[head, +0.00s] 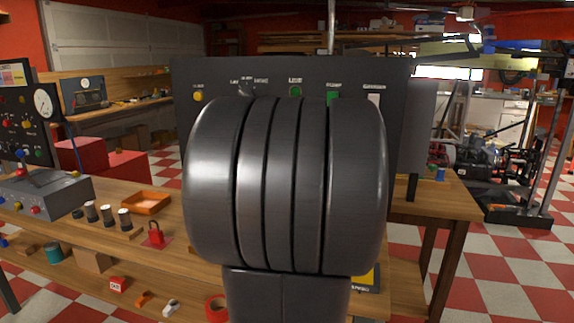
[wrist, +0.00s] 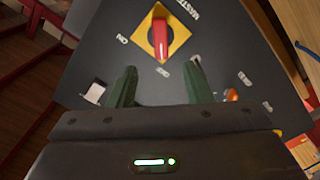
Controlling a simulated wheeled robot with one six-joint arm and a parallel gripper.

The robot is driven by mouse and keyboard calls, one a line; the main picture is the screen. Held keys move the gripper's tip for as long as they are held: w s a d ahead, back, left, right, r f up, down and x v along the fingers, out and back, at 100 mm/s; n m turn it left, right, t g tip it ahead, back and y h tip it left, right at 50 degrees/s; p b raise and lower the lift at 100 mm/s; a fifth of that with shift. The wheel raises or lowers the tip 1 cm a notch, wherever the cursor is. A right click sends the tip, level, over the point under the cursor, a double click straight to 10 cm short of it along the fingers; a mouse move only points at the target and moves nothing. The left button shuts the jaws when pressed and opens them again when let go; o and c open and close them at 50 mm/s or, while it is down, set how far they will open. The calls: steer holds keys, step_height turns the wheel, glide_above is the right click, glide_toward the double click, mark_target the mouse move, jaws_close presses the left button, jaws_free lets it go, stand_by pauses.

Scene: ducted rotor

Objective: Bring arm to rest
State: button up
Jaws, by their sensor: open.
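My gripper (wrist: 162,88) shows in the wrist view with its two dark green fingers apart and nothing between them. Beyond the fingers is a dark control panel (wrist: 110,45) with a red rotary handle (wrist: 160,38) on a yellow plate, next to the word ON. I cannot tell the exact gap between the fingertips and the panel. In the head view, the large grey rounded links of my own arm fill the middle and hide my gripper. The same panel (head: 190,75) stands behind the arm, with a yellow button, a knob and green buttons along its top.
The wooden workbench (head: 455,205) bears the panel. Left of my arm are an orange tray (head: 147,202), a red padlock (head: 156,235), several dark cylinders and a grey box (head: 45,192) with knobs. The checkered floor (head: 500,275) on the right is clear in front of machinery (head: 460,155).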

steer(key=w+d+m+p, duration=0.2)
steer(key=w+d+m, duration=0.1)
steer(key=w+m, duration=0.5)
steer(key=w, duration=0.3)
steer(key=shift+w, duration=0.2)
stand_by(0.4)
steer(key=shift+f, duration=0.1)
stand_by(0.4)
